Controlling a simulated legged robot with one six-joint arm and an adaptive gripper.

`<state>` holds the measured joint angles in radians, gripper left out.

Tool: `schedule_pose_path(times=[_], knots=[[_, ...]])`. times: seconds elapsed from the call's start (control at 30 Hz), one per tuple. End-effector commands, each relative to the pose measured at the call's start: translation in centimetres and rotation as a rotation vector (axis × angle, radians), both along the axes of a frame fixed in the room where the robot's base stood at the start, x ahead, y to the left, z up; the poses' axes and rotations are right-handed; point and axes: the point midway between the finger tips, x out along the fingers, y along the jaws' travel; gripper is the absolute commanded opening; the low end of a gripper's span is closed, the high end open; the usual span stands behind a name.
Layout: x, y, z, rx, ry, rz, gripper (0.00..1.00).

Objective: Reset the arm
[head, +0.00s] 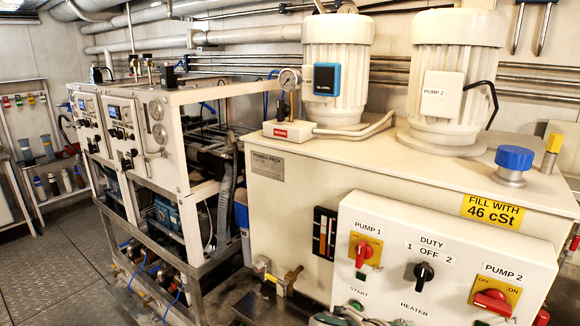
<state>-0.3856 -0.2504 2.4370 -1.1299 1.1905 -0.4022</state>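Only a small grey and teal piece of my arm shows at the bottom edge of the head view, just below the white control box (389,262). My gripper itself is not visible, so its opening and anything in it are hidden. The control box carries a red PUMP 1 switch (363,252), a black DUTY knob (423,272) and a red PUMP 2 switch (492,302).
A cream tank (300,206) with two pump motors (337,66) fills the right side. A framed watermaker unit (160,150) stands left of it, with a shelf rack (52,165) behind. Chequered floor (55,255) is clear at the lower left.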

Motion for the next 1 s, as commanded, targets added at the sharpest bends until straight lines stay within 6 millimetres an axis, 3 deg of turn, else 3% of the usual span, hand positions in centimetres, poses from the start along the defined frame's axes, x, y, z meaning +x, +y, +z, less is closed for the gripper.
schedule_pose_path(times=[0.13,0.3,0.53,0.7,1.0], knots=[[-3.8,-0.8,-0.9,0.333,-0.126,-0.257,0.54],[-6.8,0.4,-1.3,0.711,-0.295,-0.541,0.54],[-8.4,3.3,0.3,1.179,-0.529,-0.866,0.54],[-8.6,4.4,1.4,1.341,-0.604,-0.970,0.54],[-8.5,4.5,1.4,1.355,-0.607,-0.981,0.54]])
